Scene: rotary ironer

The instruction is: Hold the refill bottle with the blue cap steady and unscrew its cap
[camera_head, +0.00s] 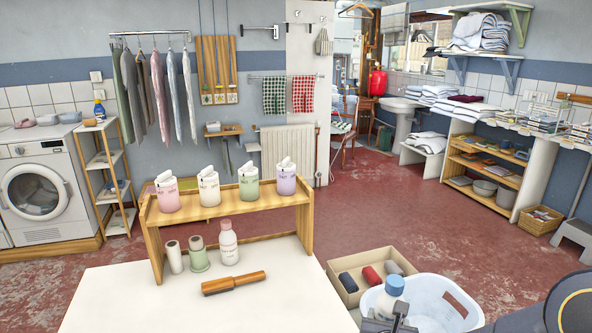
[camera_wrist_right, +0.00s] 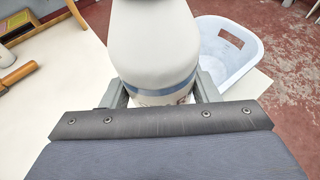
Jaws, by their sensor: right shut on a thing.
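The refill bottle (camera_head: 388,303) is white with a light blue cap (camera_head: 395,284) and shows at the bottom right of the head view. In the right wrist view the bottle (camera_wrist_right: 152,45) fills the upper middle, with a blue band low on its body. My right gripper (camera_head: 386,324) is shut on the bottle's body, one finger on each side; the gripper shows closely in the wrist view (camera_wrist_right: 163,92). The cap is on the bottle in the head view; the wrist view does not show the cap. The bottle's lower part is hidden by the gripper. My left gripper is in neither view.
A white laundry basket (camera_head: 452,300) is close behind and right of the bottle. A carton (camera_head: 350,295) with rolls lies to its left. The white table (camera_head: 130,300) holds a wooden rack (camera_head: 228,206), a pink-capped bottle (camera_head: 228,245) and a wooden-handled tool (camera_head: 233,283).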

